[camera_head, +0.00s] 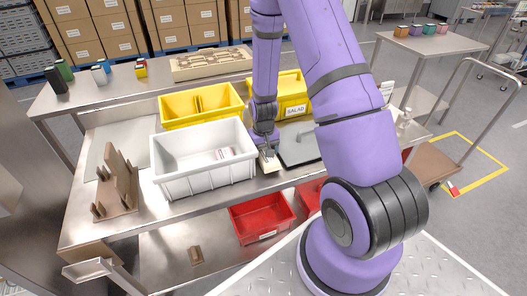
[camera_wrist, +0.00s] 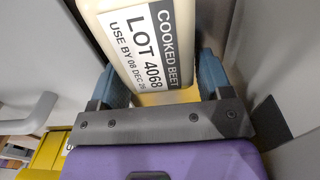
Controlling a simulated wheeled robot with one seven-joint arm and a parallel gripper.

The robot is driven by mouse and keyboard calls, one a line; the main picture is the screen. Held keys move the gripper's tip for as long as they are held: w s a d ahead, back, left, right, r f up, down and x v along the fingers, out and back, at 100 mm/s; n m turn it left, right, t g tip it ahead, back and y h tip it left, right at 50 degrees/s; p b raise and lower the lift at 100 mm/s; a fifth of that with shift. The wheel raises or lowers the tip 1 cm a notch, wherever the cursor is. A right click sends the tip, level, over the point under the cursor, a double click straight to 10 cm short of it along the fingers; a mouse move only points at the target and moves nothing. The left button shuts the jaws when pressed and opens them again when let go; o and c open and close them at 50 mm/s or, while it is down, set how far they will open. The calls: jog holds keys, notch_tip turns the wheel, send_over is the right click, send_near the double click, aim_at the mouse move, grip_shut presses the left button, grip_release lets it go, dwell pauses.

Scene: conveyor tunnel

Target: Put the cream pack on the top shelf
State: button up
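The cream pack (camera_wrist: 138,42) fills the upper middle of the wrist view, with a white and black label reading "COOKED BEET, LOT 4068". My gripper (camera_wrist: 160,80) has a blue finger along each side of it, and both appear to touch it. In the head view my gripper (camera_head: 267,150) points down between the white crate and a grey board, with the pack (camera_head: 269,163) showing below its fingertips. I cannot tell whether the pack rests on the worktop. The top shelf (camera_head: 125,92) is the raised steel surface along the back of the bench.
A white crate (camera_head: 205,180) stands just left of my gripper, with a small labelled item inside. Yellow bins (camera_head: 202,115) and a grey board (camera_head: 298,146) are close by.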

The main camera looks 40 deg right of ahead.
jog(key=shift+r, duration=0.1)
jog(key=s+a+r+t, duration=0.1)
jog(key=a+r, duration=0.1)
jog(key=r, duration=1)
jog(key=s+a+r+t, duration=0.1)
jog(key=a+r, duration=0.1)
jog(key=r, duration=1)
jog(key=s+a+r+n+t, duration=0.1)
jog(key=s+a+r, duration=0.3)
jog(key=s+r, duration=0.5)
jog(key=s+a+r+n+t, duration=0.2)
jog(key=s+a+r, duration=0.1)
jog(key=s+r, duration=0.6)
jog(key=shift+s+a+r, duration=0.2)
jog(key=shift+s+a, duration=0.15)
jog(key=shift+s, duration=0.35)
jog(key=shift+o, duration=0.2)
jog(key=shift+s+a, duration=0.1)
jog(key=shift+s, duration=0.25)
